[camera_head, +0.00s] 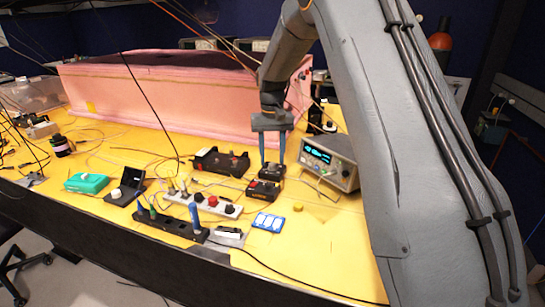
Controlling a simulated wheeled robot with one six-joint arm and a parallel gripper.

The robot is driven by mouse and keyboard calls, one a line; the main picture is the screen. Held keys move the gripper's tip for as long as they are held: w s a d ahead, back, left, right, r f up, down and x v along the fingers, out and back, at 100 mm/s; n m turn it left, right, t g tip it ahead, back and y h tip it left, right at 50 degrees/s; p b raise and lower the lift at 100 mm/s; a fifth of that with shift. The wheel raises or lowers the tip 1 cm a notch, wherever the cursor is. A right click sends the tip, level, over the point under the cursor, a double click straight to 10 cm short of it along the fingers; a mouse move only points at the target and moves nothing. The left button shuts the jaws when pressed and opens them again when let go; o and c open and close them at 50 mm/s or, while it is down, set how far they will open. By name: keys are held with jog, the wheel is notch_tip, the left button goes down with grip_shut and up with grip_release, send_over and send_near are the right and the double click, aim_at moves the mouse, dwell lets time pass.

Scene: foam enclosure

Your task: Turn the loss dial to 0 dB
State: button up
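My gripper (272,163) points straight down over the worktop, its two blue fingers apart. The fingertips end at a small black box (271,173) right of centre. I cannot tell whether they touch it or whether a knob sits between them. A larger black box with red knobs (221,162) is to the left. The loss dial and its scale are too small to make out, so I cannot tell which box carries it or its setting.
A bench instrument with a lit display (331,162) stands close right of my gripper. The pink foam enclosure (150,98) is behind. Loose cables cross the yellow worktop (330,235).

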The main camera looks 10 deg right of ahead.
jog(key=shift+f, duration=0.65)
grip_shut()
